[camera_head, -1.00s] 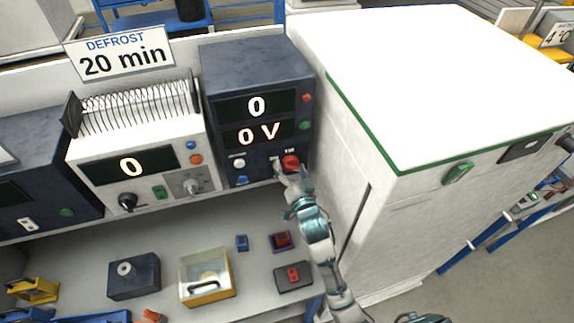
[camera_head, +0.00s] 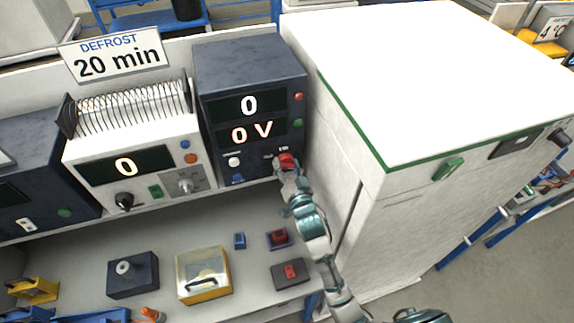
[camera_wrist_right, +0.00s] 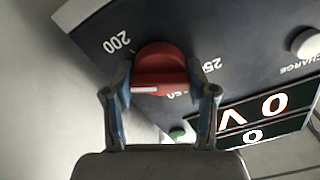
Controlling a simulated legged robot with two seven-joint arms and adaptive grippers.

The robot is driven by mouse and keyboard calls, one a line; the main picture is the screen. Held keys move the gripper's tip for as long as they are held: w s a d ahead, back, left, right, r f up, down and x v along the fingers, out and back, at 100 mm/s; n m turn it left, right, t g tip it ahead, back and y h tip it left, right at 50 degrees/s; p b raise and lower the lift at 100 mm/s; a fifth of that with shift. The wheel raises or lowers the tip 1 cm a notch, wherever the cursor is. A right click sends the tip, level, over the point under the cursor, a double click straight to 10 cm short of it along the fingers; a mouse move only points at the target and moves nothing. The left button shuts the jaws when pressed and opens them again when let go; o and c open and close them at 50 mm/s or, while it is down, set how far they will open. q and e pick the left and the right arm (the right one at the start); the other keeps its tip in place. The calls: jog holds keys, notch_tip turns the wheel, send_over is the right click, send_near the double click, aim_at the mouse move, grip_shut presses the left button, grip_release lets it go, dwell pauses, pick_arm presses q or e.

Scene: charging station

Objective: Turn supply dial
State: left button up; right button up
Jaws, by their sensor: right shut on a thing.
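The dark supply unit (camera_head: 250,75) stands at the back, with displays reading "0" and "0 V". Its red dial (camera_head: 287,161) is at the lower right of the front panel. In the right wrist view the red dial (camera_wrist_right: 160,70) has a white mark, and the numbers 200, 25 and 50 show around it, some partly hidden. My right gripper (camera_wrist_right: 160,85) is shut on the red dial, one finger on each side. In the head view my right gripper (camera_head: 286,168) covers the panel just below the dial. My left gripper is not in view.
A large white cabinet (camera_head: 430,80) stands close on the right of the supply. A white unit (camera_head: 130,165) with a coil stands on its left. On the bench in front are a yellow box (camera_head: 203,275), a dark box (camera_head: 133,275) and small switches.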

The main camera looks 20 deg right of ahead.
jog(key=shift+a+f+n+p, duration=0.1)
jog(key=shift+f+n+p, duration=0.2)
jog(key=shift+n+p, duration=0.65)
jog(key=shift+f+n, duration=0.1)
jog(key=shift+n, duration=0.95)
jog(key=n, duration=0.5)
jog(key=shift+n, duration=0.4)
jog(key=o, duration=0.9)
jog(key=shift+o, duration=1.3)
jog(key=shift+w, duration=0.3)
